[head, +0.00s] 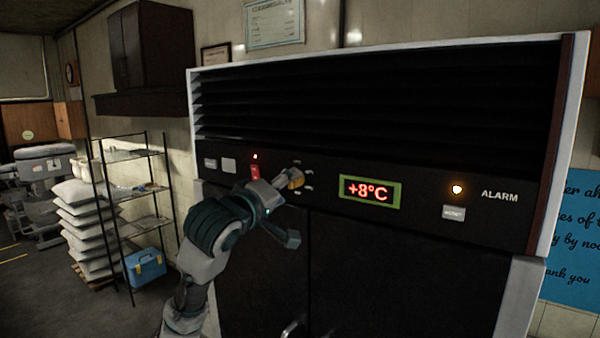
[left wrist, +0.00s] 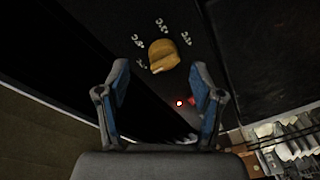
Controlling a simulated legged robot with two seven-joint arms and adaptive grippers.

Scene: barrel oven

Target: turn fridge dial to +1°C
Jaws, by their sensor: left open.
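The fridge dial is a yellow-orange knob (head: 294,178) on the black control panel, partly hidden by a finger of my left gripper in the head view. In the left wrist view the dial (left wrist: 163,56) sits just beyond the gap between the fingers, with small white markings around it. My left gripper (head: 284,210) is open and empty in front of the panel; its two spread fingers also show in the left wrist view (left wrist: 160,84). The green-framed display (head: 369,190) reads +8°C in red. My right gripper is not in view.
A red switch (head: 255,172) and a small red light are left of the dial. An orange lamp (head: 457,189) glows beside the word ALARM, above a grey button (head: 453,213). Dark fridge doors (head: 400,270) lie below. A wire shelf (head: 130,155) and stacked sacks stand far left.

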